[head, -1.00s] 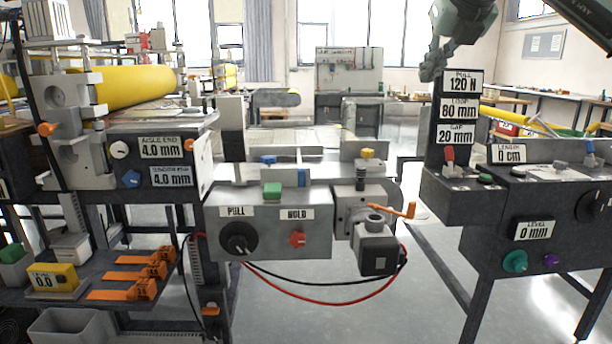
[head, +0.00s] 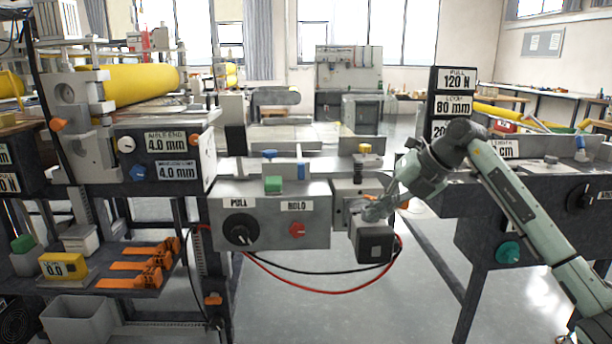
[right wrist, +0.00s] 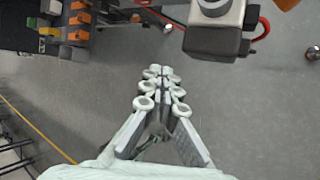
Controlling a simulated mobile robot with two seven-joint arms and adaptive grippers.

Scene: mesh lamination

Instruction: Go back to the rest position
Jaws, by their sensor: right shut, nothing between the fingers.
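My right gripper (head: 378,210) shows in the head view in front of the grey motor block (head: 375,243) on the middle machine. Its arm comes in from the lower right. In the right wrist view the gripper (right wrist: 160,75) has its fingers together, with nothing between them, over the bare grey floor. The motor block (right wrist: 215,35) is beyond the fingertips at the top right of that view. I cannot tell from the head view whether the gripper touches the block. My left gripper is not in either view.
The control panel with the PULL knob (head: 240,229) and red HOLD knob (head: 297,230) is left of my gripper. A red cable (head: 325,291) hangs below. The right console (head: 500,225) is behind my arm. Orange clips (head: 150,262) lie on the left shelf. Open floor is below.

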